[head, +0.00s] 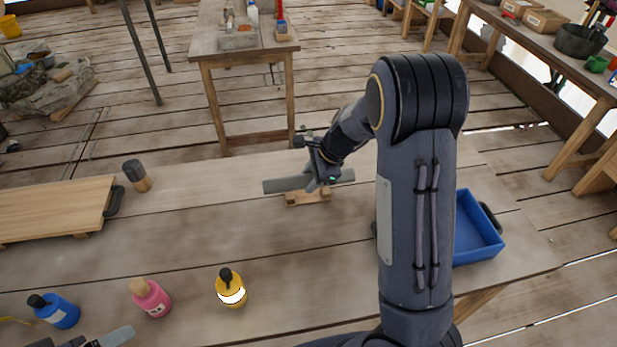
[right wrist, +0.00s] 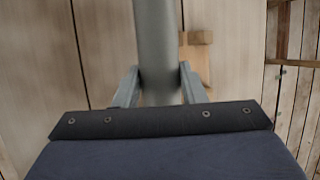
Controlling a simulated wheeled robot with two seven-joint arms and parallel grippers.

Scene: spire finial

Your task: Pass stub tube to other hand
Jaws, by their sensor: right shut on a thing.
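The stub tube (head: 284,184) is a plain grey cylinder lying roughly level over a small wooden cradle (head: 304,198) near the table's far edge. My right gripper (head: 318,179) is shut on the tube around its middle, with tube sticking out on both sides. In the right wrist view the tube (right wrist: 156,45) runs between the two fingers (right wrist: 158,84), and part of the cradle (right wrist: 198,38) shows beside it. I cannot tell whether the tube touches the cradle. Part of my left gripper (head: 100,338) shows at the bottom left edge, far from the tube; its jaws are mostly cut off.
Blue (head: 58,312), pink (head: 152,298) and yellow (head: 231,289) bottles stand along the near side. A wooden board (head: 50,208) and a dark-topped jar (head: 137,176) are at the left. A blue tray (head: 474,230) sits at the right behind my arm. The table's middle is clear.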

